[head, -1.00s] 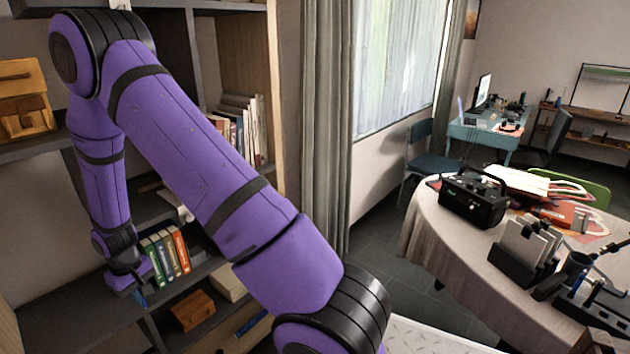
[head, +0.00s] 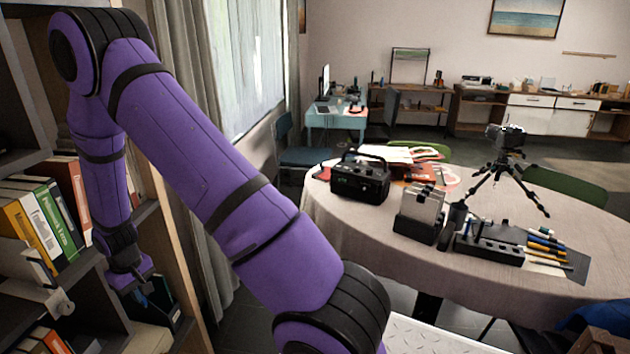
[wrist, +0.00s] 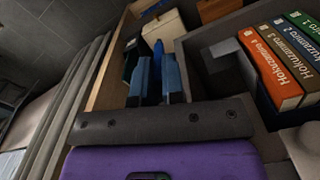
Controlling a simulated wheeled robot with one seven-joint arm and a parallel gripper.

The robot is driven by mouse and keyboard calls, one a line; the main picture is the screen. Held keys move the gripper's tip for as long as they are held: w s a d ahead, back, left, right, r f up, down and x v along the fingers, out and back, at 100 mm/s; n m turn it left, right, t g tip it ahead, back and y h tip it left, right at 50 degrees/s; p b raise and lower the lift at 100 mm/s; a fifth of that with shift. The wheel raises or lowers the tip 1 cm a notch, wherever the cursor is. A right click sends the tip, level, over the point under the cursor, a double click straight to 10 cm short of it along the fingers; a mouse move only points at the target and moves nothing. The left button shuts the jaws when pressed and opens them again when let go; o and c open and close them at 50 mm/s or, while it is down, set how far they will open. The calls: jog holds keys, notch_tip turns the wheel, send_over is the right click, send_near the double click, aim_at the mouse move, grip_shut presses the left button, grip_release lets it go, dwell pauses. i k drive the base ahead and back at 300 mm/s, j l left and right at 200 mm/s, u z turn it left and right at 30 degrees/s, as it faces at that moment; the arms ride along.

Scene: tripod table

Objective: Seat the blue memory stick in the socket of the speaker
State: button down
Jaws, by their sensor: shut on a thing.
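My gripper (wrist: 155,85) is shut on the blue memory stick (wrist: 158,52), whose blue end shows between the two blue fingers in the wrist view. The rest of the stick is hidden by the fingers. In the head view my gripper (head: 140,279) hangs low at the left, in front of the bookshelf, and the stick cannot be made out there. The speaker (head: 360,180) appears to be the black box with a carrying handle on the far left part of the round table. It is far from my gripper. Its socket is too small to tell.
The cloth-covered table (head: 345,232) also bears a black holder (head: 418,228), a pen tray (head: 490,248) and a camera on a tripod (head: 506,136). Books (head: 40,225) fill the shelf close to my arm. Dark floor lies between shelf and table.

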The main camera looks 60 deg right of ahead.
aim_at(370, 177)
jog(key=i+j+z, duration=0.1)
jog(key=z, duration=0.3)
jog(key=j+z, duration=0.3)
jog(key=z, duration=0.15)
jog(key=i+j+z, duration=0.1)
jog(key=j+z, duration=0.15)
jog(key=z, duration=0.15)
jog(key=j+z, duration=0.25)
jog(key=z, duration=0.15)
